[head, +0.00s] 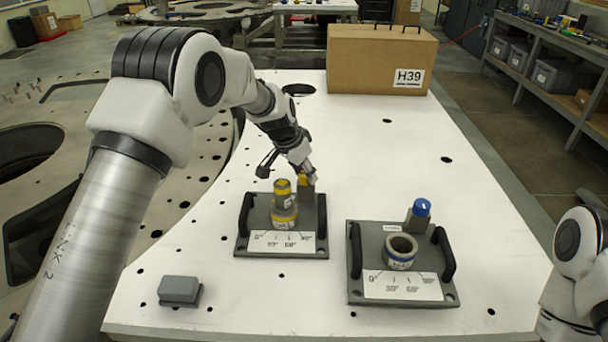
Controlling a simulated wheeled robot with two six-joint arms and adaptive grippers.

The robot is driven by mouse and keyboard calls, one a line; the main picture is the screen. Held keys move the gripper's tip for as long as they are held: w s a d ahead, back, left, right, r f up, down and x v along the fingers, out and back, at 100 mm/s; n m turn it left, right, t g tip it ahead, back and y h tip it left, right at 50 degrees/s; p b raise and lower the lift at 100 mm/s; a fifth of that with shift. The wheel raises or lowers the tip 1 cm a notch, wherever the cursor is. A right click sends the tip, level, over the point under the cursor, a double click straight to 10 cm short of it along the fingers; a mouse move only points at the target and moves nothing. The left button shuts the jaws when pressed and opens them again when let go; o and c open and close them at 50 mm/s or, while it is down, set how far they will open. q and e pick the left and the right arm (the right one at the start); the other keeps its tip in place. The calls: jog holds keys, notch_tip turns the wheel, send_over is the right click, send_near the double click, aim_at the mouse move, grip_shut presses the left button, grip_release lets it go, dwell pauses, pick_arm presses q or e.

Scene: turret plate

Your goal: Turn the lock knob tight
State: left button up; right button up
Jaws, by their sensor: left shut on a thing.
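The left fixture (242,248) is a dark plate with two black handles and a white angle scale. A yellow-banded collar (284,219) stands on it, with a yellow-topped plug (283,187) upright in it. Behind the plug is a grey post with a yellow lock knob (303,180), partly hidden by my gripper. My left gripper (308,177) reaches down from behind and is shut on this knob. The right fixture (356,292) has an empty blue-banded collar (401,251) and a blue lock knob (421,207) on a grey post. My right gripper is out of view.
Both fixtures stand on a white table (220,300) with scattered dark holes. A grey block (179,291) lies at the front left. A cardboard box marked H39 (365,60) stands at the back. The table's middle right is clear.

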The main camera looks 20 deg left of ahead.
pick_arm(q)
jog(key=shift+s+f, duration=0.1)
jog(key=shift+f, duration=0.05)
jog(key=o, duration=1.1)
jog(key=shift+o, duration=0.2)
jog(key=shift+w+d, duration=0.1)
jog(key=shift+w, duration=0.1)
jog(key=v, duration=1.2)
jog(key=shift+w, duration=0.1)
